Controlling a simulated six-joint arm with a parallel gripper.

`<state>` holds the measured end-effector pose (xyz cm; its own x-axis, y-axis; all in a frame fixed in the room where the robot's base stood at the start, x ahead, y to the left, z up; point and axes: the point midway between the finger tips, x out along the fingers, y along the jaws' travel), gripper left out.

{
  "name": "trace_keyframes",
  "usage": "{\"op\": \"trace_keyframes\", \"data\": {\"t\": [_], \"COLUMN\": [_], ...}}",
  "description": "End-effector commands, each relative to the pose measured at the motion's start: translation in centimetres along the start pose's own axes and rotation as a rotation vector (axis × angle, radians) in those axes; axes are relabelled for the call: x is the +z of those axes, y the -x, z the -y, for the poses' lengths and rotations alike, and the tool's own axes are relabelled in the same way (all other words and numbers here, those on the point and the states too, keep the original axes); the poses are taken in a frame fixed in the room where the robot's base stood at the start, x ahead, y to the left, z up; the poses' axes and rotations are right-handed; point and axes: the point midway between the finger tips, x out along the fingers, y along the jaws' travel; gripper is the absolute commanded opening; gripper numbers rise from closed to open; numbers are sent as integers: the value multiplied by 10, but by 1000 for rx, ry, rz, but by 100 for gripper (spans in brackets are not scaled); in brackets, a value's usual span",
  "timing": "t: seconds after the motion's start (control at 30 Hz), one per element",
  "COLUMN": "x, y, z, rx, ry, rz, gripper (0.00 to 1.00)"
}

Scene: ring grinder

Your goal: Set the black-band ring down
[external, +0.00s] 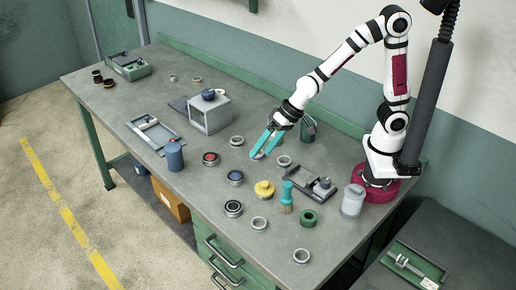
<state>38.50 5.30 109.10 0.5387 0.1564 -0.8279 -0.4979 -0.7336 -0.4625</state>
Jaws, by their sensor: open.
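My gripper (259,153) has two teal fingers, apart and pointing down at the middle of the grey bench. A small ring-like piece shows at the fingertips; its band colour is too small to tell, and the fingers partly cover it. A ring with a dark band (233,208) lies near the bench's front edge. Two dark rings (108,83) lie at the far left end. I cannot tell which of these is the black-band ring.
A red-centred ring (210,159), a blue-centred ring (235,178) and several plain rings lie around.

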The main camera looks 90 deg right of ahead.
Motion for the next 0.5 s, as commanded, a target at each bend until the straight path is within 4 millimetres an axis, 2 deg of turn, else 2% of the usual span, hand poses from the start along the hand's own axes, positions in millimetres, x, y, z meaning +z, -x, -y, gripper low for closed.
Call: {"op": "trace_keyframes", "data": {"t": [0.03, 0.07, 0.1, 0.2, 0.33, 0.5], "x": [31, 53, 78, 122, 146, 151], "y": [38, 59, 84, 134, 167, 172], "z": [-6, -16, -34, -82, -118, -125], "rx": [-4, 16, 60, 194, 314, 340], "ry": [56, 88, 124, 162, 155, 150], "rz": [112, 186, 269, 405, 474, 488], "gripper": [94, 94, 94, 94, 94, 94]}}
